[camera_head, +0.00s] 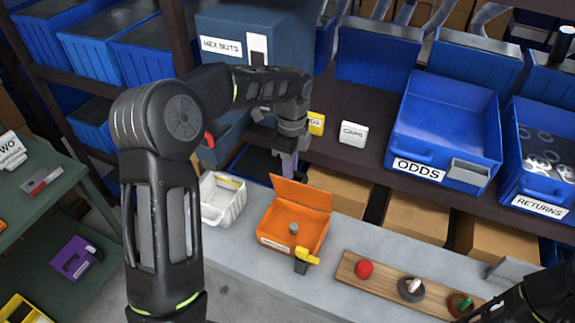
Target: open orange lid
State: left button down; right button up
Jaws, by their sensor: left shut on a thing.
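The orange box (283,229) stands on the grey bench with a pale label on its front. Its orange lid (302,194) is raised at the back, tilted up, and the inside shows. A small grey round piece (293,228) is inside the box. A yellow-topped latch or handle (307,256) sits at the front right corner. My left gripper (289,168) points down at the upper left edge of the lid and is shut on it; the fingertips are partly hidden behind the lid. Part of my right arm shows at the lower right; its gripper is not visible.
A white bin (222,199) stands left of the box. A wooden board (400,285) with several knobs lies to the right. Blue bins marked ODDS (418,170) and RETURNS (540,207) sit on the shelf behind. A green table (50,210) is at the left.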

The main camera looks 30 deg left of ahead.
pick_arm(q)
jog(key=shift+s+f, duration=0.1)
jog(key=shift+f, duration=0.15)
jog(key=c, duration=1.8)
grip_release()
jog(key=shift+c, duration=0.2)
jog(key=o, duration=0.4)
jog(key=shift+r, duration=0.1)
jog(key=shift+w+r+b, duration=0.15)
jog(key=shift+r+b, duration=0.2)
jog(key=shift+r, duration=1.6)
jog(key=shift+w+r+b, duration=0.15)
jog(key=shift+r+b, duration=0.2)
jog(key=shift+r, duration=1.6)
jog(key=shift+c, duration=0.2)
